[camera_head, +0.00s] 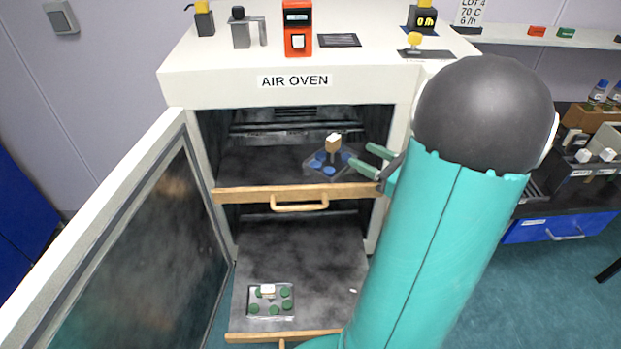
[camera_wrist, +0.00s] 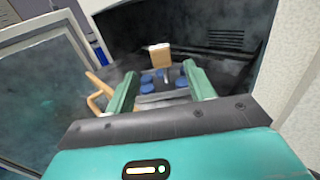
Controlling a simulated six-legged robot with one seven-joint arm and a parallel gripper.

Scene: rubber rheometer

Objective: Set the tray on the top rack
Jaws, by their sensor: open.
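In the wrist view, the tray (camera_wrist: 165,80) lies beyond and between the open fingers of my gripper (camera_wrist: 160,88). The fingers appear clear of the upright handle. Part of the tray's near edge is hard to make out there.
The oven door (camera_head: 140,240) stands open at the left. A lower rack (camera_head: 300,240) is pulled out and holds another tray (camera_head: 271,314) with several green discs. A wooden front bar with a handle (camera_head: 300,206) edges the top rack. The oven's right wall is close to my arm.

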